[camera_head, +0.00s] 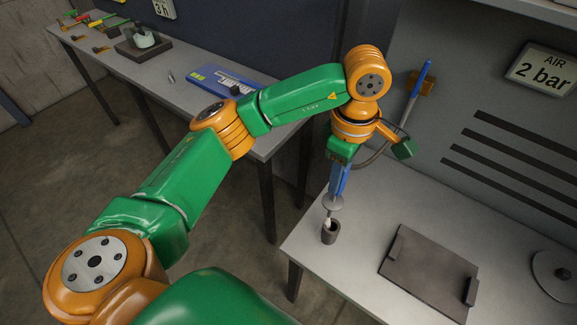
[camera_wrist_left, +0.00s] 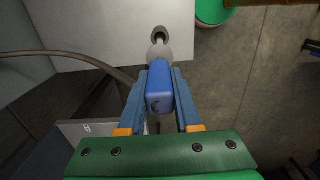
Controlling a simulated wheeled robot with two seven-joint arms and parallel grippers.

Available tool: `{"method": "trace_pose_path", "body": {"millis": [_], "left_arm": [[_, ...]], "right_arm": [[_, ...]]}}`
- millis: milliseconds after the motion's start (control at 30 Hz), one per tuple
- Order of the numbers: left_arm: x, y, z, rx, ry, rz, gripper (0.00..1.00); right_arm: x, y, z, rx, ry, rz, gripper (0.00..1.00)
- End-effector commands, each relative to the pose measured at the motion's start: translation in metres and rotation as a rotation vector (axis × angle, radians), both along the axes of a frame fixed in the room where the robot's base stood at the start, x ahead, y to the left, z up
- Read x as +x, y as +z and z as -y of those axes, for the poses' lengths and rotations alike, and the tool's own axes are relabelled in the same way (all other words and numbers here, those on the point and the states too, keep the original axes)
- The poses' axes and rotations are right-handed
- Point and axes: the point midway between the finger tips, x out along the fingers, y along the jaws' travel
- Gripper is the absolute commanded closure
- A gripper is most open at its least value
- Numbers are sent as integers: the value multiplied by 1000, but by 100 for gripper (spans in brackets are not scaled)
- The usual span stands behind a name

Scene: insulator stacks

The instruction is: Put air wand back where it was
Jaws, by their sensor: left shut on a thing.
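My left gripper (camera_head: 340,180) points down over the near left corner of the right table. It is shut on the blue handle of the air wand (camera_wrist_left: 160,92), which sits between its two blue fingers in the left wrist view. Below the handle, the wand's grey disc (camera_head: 333,203) and pale tip point down at a small dark cup (camera_head: 330,234) on the table. The tip appears to be at or in the cup's mouth; how deep I cannot tell. The cup also shows in the left wrist view (camera_wrist_left: 159,33). My right gripper is not in view.
A dark plate (camera_head: 428,273) with raised ends lies on the right table, and a grey round disc (camera_head: 555,274) lies at the right. A blue-topped rod (camera_head: 419,82) stands in an orange wall holder. A hose (camera_wrist_left: 70,56) curves beside my gripper. Table space behind the plate is clear.

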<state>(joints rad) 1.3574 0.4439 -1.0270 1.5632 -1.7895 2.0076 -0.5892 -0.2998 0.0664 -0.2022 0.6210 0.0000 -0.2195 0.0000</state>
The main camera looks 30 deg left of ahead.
Motion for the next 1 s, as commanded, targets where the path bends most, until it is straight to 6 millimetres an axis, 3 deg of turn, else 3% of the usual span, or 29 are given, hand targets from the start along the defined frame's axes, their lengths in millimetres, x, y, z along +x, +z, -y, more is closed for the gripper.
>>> {"method": "trace_pose_path", "body": {"millis": [100,433,833,867,933,1000], "left_arm": [[-3,-27,2,-2,1,-12,100],[-2,-90,2,1,3,-8,100],[-1,-103,2,1,1,-3,100],[-1,-102,2,1,1,-3,63],[-1,-101,2,1,1,-4,44],[-1,-101,2,1,1,-4,38]], "right_arm": [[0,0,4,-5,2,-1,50],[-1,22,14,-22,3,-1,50],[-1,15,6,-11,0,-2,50],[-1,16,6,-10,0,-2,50],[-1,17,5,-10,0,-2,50],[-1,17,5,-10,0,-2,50]]}}
